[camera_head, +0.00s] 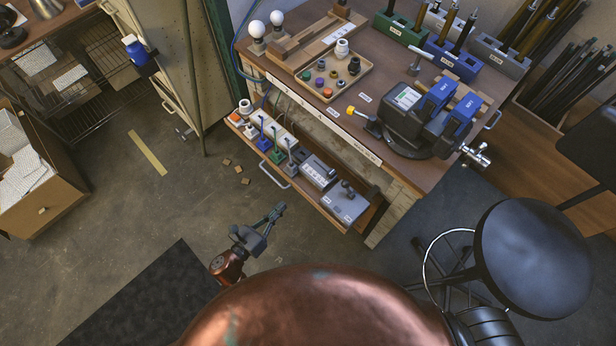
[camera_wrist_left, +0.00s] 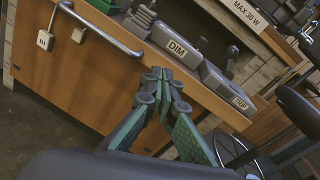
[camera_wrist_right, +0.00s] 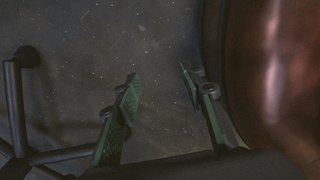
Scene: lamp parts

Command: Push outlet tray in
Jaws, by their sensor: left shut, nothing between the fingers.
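The outlet tray (camera_head: 302,199) sticks out from under the workbench top, carrying power sockets with plugs and grey DIM and TRIP boxes. Its wooden front (camera_wrist_left: 62,88) and metal bar handle (camera_wrist_left: 104,28) show in the left wrist view. My left gripper (camera_head: 279,209) is shut and empty, in front of the tray's front, right of the handle. Its fingertips (camera_wrist_left: 165,76) overlap the front panel in the left wrist view; I cannot tell whether they touch it. My right gripper (camera_wrist_right: 157,82) is open and empty above the floor, beside my copper-coloured body; it is hidden in the head view.
The workbench (camera_head: 330,115) holds a vise (camera_head: 425,115), a parts tray and bulbs. A round black stool (camera_head: 532,258) stands at the right.

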